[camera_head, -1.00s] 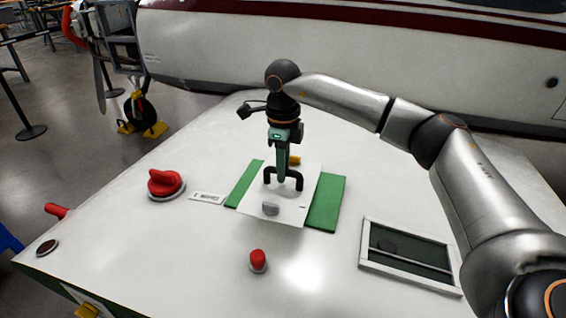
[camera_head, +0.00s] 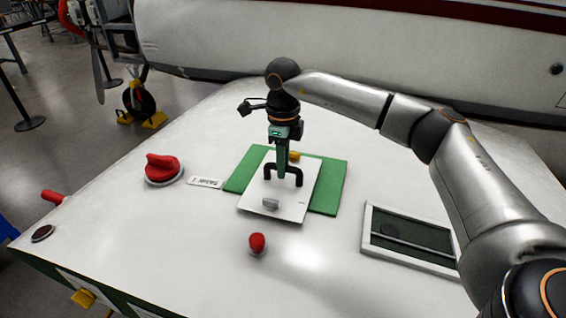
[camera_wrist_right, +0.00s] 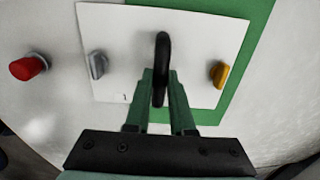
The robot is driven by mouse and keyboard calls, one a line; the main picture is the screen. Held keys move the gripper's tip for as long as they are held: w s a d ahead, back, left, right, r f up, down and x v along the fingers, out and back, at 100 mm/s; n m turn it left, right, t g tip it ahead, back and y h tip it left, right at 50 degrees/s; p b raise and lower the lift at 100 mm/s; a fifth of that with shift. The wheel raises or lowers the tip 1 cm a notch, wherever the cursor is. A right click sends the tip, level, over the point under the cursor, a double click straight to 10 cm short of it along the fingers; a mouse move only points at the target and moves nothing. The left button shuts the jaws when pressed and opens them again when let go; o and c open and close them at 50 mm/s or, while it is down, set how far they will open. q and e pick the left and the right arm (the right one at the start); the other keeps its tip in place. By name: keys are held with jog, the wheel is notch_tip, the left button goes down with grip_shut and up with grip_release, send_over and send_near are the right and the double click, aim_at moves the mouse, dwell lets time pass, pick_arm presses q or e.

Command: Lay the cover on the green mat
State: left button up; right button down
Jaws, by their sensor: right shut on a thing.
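The cover is a white rectangular plate (camera_head: 259,189) with a black bridge handle, a grey knob and a yellow knob. It sits over the middle of the green mat (camera_head: 331,187), whose green shows on both sides. The cover's front edge reaches past the mat's front edge. My right gripper (camera_head: 281,174) points down from above and is shut on the black handle. In the right wrist view the fingers (camera_wrist_right: 160,88) flank the handle, and the cover (camera_wrist_right: 125,40) lies below. I cannot tell whether the cover touches the mat. My left gripper is not in view.
A red rotary knob (camera_head: 162,168) and a small label plate (camera_head: 205,183) are left of the mat. A red button (camera_head: 257,243) stands in front of it. A framed dark window panel (camera_head: 412,238) is at the right. The white tabletop is otherwise mostly clear.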

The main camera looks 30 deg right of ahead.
jog(key=shift+f, duration=0.45)
jog(key=c, duration=0.7)
grip_release()
jog(key=shift+o, duration=0.3)
jog(key=shift+o, duration=0.6)
